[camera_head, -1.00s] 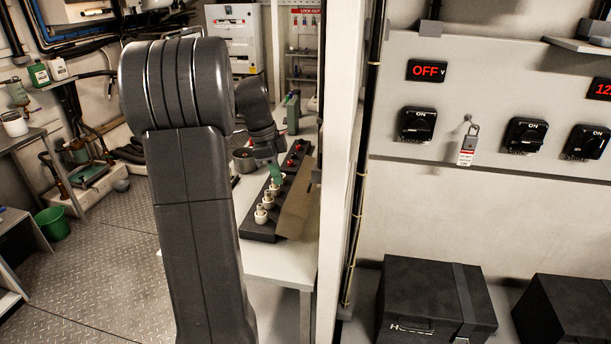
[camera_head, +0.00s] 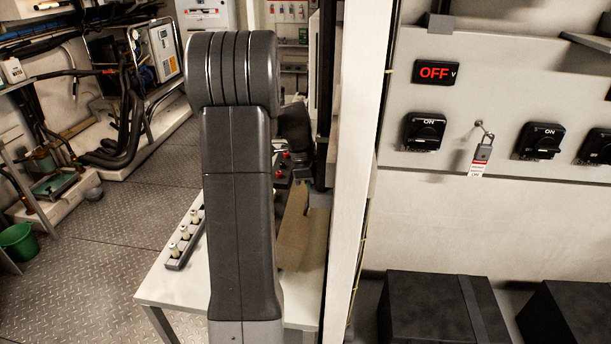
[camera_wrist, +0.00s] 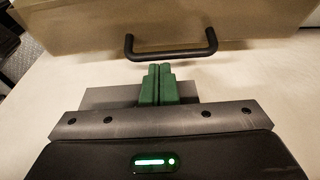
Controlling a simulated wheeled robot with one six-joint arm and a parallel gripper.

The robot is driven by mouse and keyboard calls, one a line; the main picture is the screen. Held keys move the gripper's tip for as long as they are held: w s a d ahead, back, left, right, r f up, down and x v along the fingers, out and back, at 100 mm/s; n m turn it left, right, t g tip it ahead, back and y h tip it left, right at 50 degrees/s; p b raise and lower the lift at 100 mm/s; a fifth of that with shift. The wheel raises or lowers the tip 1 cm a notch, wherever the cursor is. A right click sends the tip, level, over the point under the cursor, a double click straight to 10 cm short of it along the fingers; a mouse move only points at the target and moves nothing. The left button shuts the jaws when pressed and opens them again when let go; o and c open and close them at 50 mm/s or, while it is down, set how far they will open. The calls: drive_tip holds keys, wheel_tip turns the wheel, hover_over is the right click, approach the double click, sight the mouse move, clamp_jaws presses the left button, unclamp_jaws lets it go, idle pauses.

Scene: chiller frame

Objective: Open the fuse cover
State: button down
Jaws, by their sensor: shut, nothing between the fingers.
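The fuse cover (camera_head: 303,232) is a brownish, see-through panel, seen just right of my arm in the head view. In the wrist view the cover (camera_wrist: 170,22) fills the top, with a black bar handle (camera_wrist: 172,58) along its lower edge. My gripper (camera_wrist: 159,70) shows there with its green fingers shut together and empty. The fingertips are just below the handle, near its middle; I cannot tell whether they touch it. A dark base with pale fuses (camera_head: 185,240) shows left of my arm. My arm hides the gripper and part of the fuse base in the head view.
The fuse base stands on a white table (camera_head: 165,285). A pale post (camera_head: 360,150) rises close on the right of the cover. A wall panel with black switches (camera_head: 424,131) and black boxes (camera_head: 430,320) are farther right. Open floor lies left.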

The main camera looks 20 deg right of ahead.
drive_tip(key=shift+x, duration=0.85)
drive_tip(key=shift+a, duration=0.1)
drive_tip(key=shift+w+a+r+g+h+b, duration=0.25)
drive_tip(key=shift+w+a+h+b, duration=0.1)
drive_tip(key=shift+a+b, duration=0.15)
drive_tip(key=shift+w+a+r+g+h+b, duration=0.15)
drive_tip(key=shift+w+a+r+h+b, duration=0.1)
drive_tip(key=shift+a+h+b, duration=0.2)
drive_tip(key=shift+w+a+r+h, duration=0.1)
drive_tip(key=shift+a+r+h, duration=0.25)
drive_tip(key=shift+a, duration=0.1)
drive_tip(key=shift+r, duration=0.1)
